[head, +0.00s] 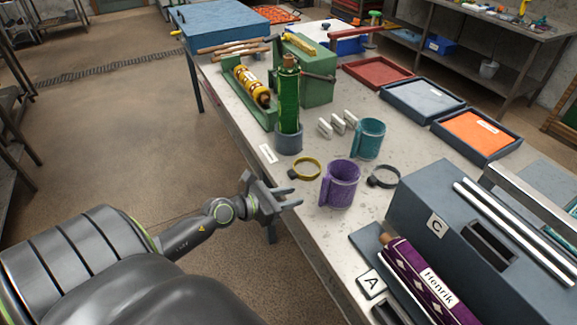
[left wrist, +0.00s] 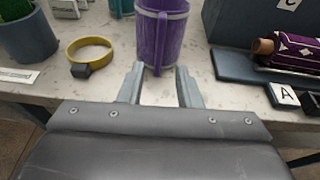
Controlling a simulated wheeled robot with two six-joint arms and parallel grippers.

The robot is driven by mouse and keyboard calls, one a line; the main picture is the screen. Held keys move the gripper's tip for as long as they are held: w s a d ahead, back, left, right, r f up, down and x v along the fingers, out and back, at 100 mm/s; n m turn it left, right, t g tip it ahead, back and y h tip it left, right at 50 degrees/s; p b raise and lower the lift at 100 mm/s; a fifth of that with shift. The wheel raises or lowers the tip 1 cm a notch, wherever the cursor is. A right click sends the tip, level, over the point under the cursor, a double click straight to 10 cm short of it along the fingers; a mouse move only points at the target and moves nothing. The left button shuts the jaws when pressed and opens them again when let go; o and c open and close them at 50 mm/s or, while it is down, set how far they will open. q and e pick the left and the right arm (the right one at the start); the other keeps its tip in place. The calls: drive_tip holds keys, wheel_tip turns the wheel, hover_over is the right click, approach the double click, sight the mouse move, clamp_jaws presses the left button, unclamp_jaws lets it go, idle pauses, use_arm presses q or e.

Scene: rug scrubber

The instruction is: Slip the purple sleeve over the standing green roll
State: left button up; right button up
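The purple sleeve (head: 340,184) stands upright on the table, with a flat handle-like flap on its left side. In the left wrist view the purple sleeve (left wrist: 163,38) is straight ahead, just beyond the fingertips. The green roll (head: 288,96) stands upright in a grey round holder (head: 288,139) farther back on the table. My left gripper (head: 298,196) is open and empty at the table's near edge, left of the sleeve and apart from it. Its two fingers also show in the left wrist view (left wrist: 158,86), with a gap between them. My right gripper is not in view.
A yellow ring clamp (head: 305,168) and a dark ring clamp (head: 383,177) lie beside the sleeve. A teal sleeve (head: 368,139) stands behind it. A grey box marked C (head: 470,235) and a purple patterned roll (head: 420,280) are at the right.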

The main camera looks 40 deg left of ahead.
sight(321, 189)
use_arm(q)
drive_tip(key=b+x, duration=0.1)
drive_tip(key=x, duration=0.7)
drive_tip(key=shift+b, duration=0.3)
drive_tip(key=shift+x, duration=1)
drive_tip(key=shift+c, duration=0.3)
clamp_jaws()
wheel_tip(321, 189, up, 5)
drive_tip(key=p, duration=0.4)
drive_tip(key=shift+p, duration=0.4)
